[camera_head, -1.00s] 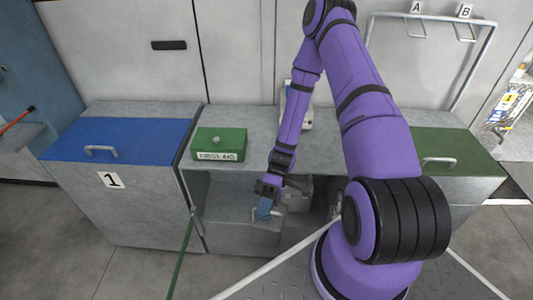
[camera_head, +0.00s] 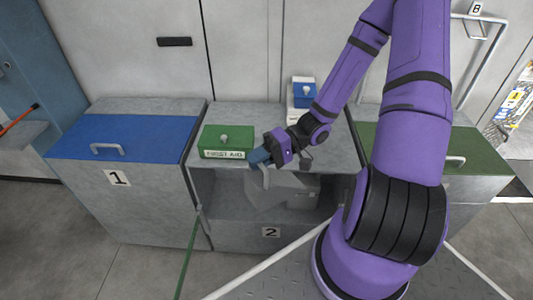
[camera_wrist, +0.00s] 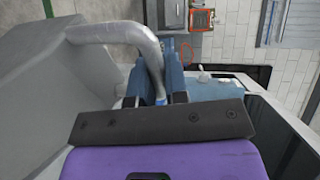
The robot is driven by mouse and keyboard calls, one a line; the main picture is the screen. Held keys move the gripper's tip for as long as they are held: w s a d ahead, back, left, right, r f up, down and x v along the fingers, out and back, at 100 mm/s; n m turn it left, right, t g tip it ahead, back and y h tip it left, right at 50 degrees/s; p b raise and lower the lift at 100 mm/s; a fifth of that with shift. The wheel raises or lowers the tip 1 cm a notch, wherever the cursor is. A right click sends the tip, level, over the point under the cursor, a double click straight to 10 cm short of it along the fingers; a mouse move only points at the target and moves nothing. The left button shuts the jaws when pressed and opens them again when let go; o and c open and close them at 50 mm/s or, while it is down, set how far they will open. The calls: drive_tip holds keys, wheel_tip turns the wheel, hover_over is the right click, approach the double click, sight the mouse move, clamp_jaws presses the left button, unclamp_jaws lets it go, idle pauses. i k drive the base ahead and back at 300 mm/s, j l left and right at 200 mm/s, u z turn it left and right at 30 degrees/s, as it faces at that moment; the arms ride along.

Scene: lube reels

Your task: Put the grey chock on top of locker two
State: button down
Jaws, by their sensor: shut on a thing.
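The grey chock (camera_head: 280,190) hangs from my gripper (camera_head: 262,158) by its tube handle, at the open front of locker two. In the wrist view the blue fingers (camera_wrist: 160,82) are shut around the bent handle (camera_wrist: 122,36), with the chock's grey body (camera_wrist: 45,95) at the left. Locker two (camera_head: 235,238) is the middle grey unit with a "2" label (camera_head: 271,232) low on its front. My gripper is near the front edge of its grey top (camera_head: 265,117). The chock's body hangs below that edge.
A green first aid box (camera_head: 224,142) stands on the left of locker two's top; a blue-and-white container (camera_head: 303,92) stands at the back. Another grey box (camera_head: 303,200) is inside the locker. Blue-lidded locker one (camera_head: 125,138) is left, a green-lidded locker (camera_head: 455,150) right.

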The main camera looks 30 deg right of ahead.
sight(324, 152)
drive_tip(key=i+j+z, duration=0.4)
drive_tip(key=k+l+z, duration=0.1)
drive_tip(key=z, duration=1.2)
